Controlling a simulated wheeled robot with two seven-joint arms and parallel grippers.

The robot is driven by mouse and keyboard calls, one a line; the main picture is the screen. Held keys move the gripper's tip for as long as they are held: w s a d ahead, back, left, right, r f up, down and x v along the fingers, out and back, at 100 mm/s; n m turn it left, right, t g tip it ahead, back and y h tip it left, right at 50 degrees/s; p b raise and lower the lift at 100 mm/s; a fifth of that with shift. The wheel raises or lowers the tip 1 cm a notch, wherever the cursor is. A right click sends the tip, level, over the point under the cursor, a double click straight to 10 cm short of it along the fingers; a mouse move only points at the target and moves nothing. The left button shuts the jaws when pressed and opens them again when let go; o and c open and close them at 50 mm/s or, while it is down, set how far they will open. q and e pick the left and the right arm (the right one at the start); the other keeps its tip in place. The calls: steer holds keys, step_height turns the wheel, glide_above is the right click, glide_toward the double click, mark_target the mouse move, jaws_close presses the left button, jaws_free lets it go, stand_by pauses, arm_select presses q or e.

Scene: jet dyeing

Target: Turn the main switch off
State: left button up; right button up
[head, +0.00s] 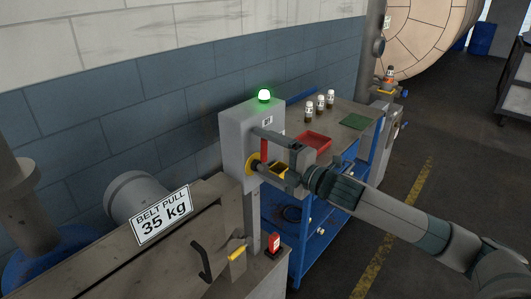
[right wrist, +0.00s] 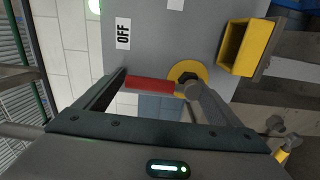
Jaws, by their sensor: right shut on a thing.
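The grey switch box (head: 235,135) stands in the middle of the head view, with a lit green lamp (head: 264,96) on top. Its red handle (head: 264,148) points upward from a round yellow plate (head: 253,165). In the right wrist view the red handle (right wrist: 150,84) lies between my fingers, beside the yellow plate (right wrist: 187,70). My right gripper (head: 264,154) is shut on the red handle, one finger above and one near the hub. My left gripper is not in view.
A yellow open holder (right wrist: 237,47) sticks out close to the handle. A blue-framed bench (head: 330,215) with a red tray (head: 314,141) and several small bottles stands behind my right arm. A machine with a belt-pull sign (head: 161,215) is at the left.

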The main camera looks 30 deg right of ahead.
steer(key=shift+a+f+n, duration=0.1)
steer(key=shift+n, duration=0.2)
steer(key=o, duration=1.3)
steer(key=shift+o, duration=0.2)
steer(key=shift+s, duration=0.2)
